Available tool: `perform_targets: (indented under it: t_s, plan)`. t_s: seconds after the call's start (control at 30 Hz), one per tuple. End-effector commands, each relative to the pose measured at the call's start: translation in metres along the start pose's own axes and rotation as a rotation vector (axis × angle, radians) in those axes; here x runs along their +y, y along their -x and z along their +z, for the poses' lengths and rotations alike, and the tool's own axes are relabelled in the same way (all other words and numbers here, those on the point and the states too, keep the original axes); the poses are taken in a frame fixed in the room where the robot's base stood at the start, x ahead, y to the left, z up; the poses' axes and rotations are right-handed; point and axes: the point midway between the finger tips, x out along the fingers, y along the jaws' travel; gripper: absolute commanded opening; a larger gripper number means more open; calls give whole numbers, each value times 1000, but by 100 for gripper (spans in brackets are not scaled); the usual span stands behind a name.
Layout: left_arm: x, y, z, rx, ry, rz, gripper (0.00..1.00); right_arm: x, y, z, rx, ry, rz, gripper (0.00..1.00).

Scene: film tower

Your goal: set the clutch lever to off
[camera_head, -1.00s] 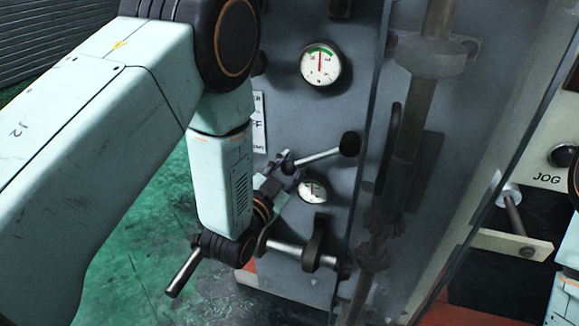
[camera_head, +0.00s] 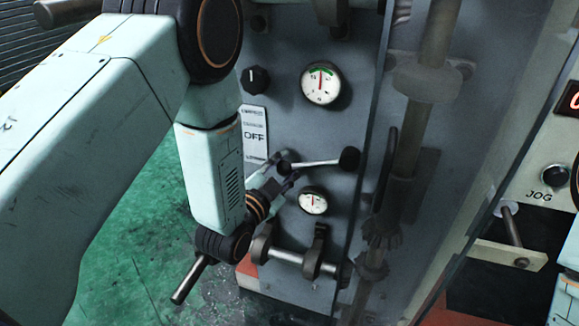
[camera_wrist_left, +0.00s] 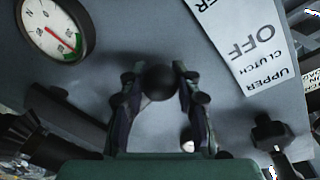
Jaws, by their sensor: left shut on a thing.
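The clutch lever (camera_head: 318,163) is a thin metal rod on the grey panel, with a black ball at its right end. It lies nearly level, its left end slightly lower. My left gripper (camera_head: 284,171) is shut on the black knob at the lever's left end. In the left wrist view, the lever knob (camera_wrist_left: 160,82) sits between the fingertips of my left gripper (camera_wrist_left: 160,90). A white label plate (camera_head: 255,136) reading OFF stands above and left of the gripper. It also shows in the left wrist view (camera_wrist_left: 245,45), upside down. My right gripper is not in view.
A round gauge (camera_head: 321,83) is above the lever and a smaller gauge (camera_head: 313,201) just below. A black knob (camera_head: 255,80) is at upper left. A horizontal bar (camera_head: 287,257) lies below. A vertical shaft (camera_head: 405,140) stands to the right. Green floor (camera_head: 130,215) is open at left.

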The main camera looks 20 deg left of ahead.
Motion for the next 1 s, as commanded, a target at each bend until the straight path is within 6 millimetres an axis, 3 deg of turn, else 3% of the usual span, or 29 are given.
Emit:
perform_targets:
  t_s: [0.1, 0.4, 1.0]
  plan:
    - [-11, 3, -7, -19, -76, 5, 0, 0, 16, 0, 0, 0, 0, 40]
    - [-24, 4, -19, -34, -219, 14, 0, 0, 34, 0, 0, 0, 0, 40]
    - [-26, 4, -22, -38, -265, 16, 0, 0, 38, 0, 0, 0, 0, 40]
